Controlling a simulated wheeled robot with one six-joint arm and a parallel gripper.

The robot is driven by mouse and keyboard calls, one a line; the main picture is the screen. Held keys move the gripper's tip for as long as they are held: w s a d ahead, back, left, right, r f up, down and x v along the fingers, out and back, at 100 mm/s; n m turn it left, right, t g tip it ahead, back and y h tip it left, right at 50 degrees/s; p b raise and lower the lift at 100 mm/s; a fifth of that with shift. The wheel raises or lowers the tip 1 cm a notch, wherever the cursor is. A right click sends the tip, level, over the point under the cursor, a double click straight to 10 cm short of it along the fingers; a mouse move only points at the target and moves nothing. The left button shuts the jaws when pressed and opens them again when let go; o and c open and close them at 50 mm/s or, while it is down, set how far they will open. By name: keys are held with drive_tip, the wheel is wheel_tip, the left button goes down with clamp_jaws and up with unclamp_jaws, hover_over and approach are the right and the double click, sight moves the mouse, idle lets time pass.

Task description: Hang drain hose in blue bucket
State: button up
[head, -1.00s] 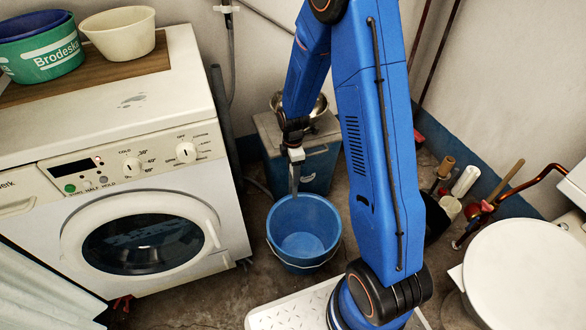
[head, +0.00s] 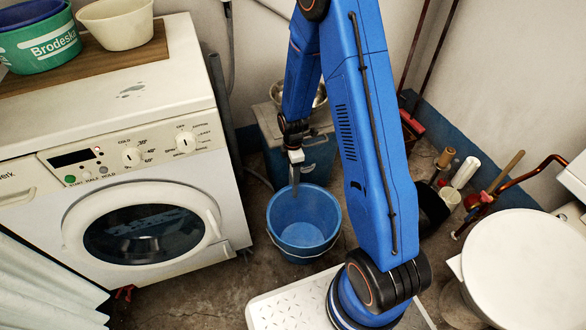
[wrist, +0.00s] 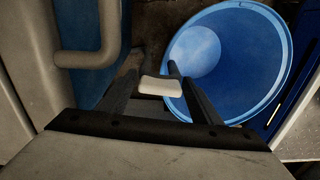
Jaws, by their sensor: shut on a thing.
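The blue bucket (head: 303,237) stands upright on the floor in front of a crate; its open mouth also fills the upper right of the wrist view (wrist: 238,70). My gripper (head: 295,183) points down at the bucket's back rim in the head view. In the wrist view, my gripper (wrist: 158,80) is shut on a small pale piece, which seems to be part of the drain hose (wrist: 160,87). The rest of the held thing is hidden or too dark to trace. I cannot tell whether it touches the bucket.
A washing machine (head: 150,200) stands left of the bucket. A blue crate (head: 318,160) with a metal bowl on it is behind. A toilet (head: 520,265) and brushes are right. Bare floor lies left of the bucket.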

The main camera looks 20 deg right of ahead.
drive_tip(key=shift+f, duration=2.2)
drive_tip(key=o, duration=1.3)
drive_tip(key=shift+c, duration=0.2)
wheel_tip(320, 180, up, 17)
drive_tip(key=shift+r, duration=0.2)
drive_tip(key=shift+w+r, duration=0.1)
